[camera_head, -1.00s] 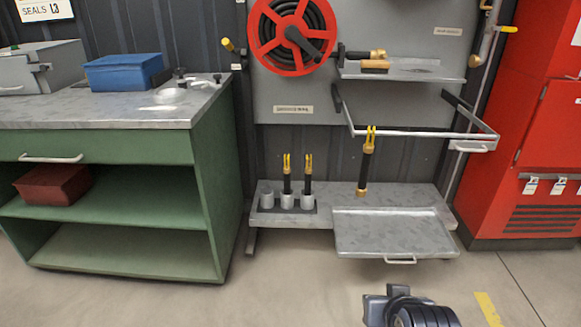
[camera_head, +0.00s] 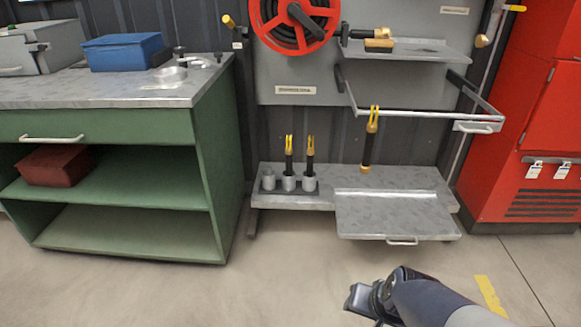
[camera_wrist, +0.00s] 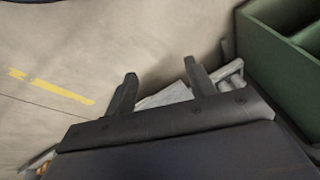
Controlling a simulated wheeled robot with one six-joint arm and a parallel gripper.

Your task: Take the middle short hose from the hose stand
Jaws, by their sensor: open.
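The hose stand (camera_head: 289,184) is a row of three grey cups at the left end of a low metal shelf. Its left cup is empty. The middle short hose (camera_head: 289,157), black with a yellow forked top, stands upright in the middle cup. A similar short hose (camera_head: 310,158) stands in the right cup. My gripper (camera_head: 362,300) is low over the floor, in front of the shelf and to the right of the stand, well apart from it. In the wrist view my gripper (camera_wrist: 160,75) has its two fingers apart with nothing held. The hoses cannot be made out there.
Another black hose (camera_head: 368,142) with a yellow top stands upright farther right. A grey tray (camera_head: 390,215) with a handle juts from the low shelf (camera_head: 425,178). A metal frame (camera_head: 425,115) projects above. The green cabinet (camera_head: 210,170) stands left; floor before the stand is clear.

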